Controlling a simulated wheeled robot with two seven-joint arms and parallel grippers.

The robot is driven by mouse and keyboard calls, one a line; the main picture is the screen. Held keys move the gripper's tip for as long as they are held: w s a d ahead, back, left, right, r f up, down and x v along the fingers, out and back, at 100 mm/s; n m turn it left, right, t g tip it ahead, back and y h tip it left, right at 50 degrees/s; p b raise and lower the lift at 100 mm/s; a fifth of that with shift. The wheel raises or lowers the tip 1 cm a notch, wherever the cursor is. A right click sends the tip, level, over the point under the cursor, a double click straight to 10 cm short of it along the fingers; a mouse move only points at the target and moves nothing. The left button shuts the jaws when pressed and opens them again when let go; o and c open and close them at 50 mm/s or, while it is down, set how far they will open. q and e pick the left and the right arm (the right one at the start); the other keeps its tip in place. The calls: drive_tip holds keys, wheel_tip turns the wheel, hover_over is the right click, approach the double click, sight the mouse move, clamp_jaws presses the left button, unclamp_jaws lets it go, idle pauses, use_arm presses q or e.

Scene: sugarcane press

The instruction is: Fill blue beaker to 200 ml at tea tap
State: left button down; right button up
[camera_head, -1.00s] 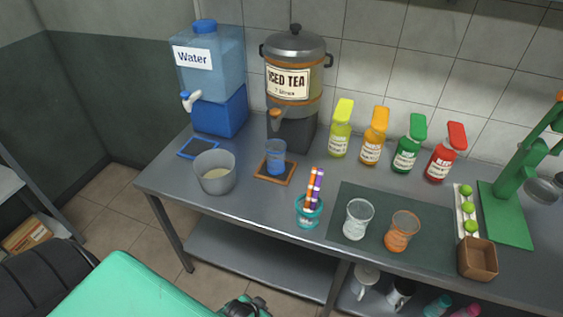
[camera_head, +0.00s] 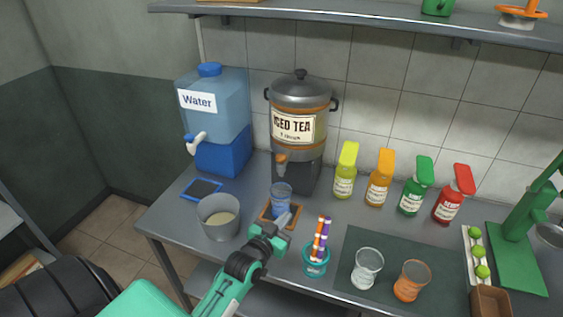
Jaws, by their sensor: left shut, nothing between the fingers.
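The blue beaker (camera_head: 281,192) stands upright on an orange-brown framed mat (camera_head: 265,214) on the counter. It is below and in front of the orange tap (camera_head: 281,157) of the iced tea dispenser (camera_head: 299,107). Its liquid level is too small to read. My left gripper (camera_head: 289,216) is shut and empty, with its fingertips just in front of the beaker and partly covering the mat. I cannot tell whether the fingertips touch the beaker. My right gripper is not in view.
A grey pot (camera_head: 219,222) stands left of the mat. A teal cup of coloured sticks (camera_head: 316,262) stands to the right. The water dispenser (camera_head: 215,115) and several bottles line the back. Two glasses stand on a dark mat (camera_head: 355,242). A shelf (camera_head: 370,22) hangs above.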

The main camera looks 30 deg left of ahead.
sight(280, 161)
use_arm(q)
drive_tip(key=w+a+r+n+t+y, duration=0.2)
drive_tip(key=a+r+t+y, duration=0.2)
drive_tip(key=a+r, duration=0.3)
wheel_tip(280, 161, up, 3)
drive_tip(key=shift+w+f+t, duration=0.15)
drive_tip(key=shift+w+t, duration=0.1)
drive_tip(key=shift+t, duration=0.15)
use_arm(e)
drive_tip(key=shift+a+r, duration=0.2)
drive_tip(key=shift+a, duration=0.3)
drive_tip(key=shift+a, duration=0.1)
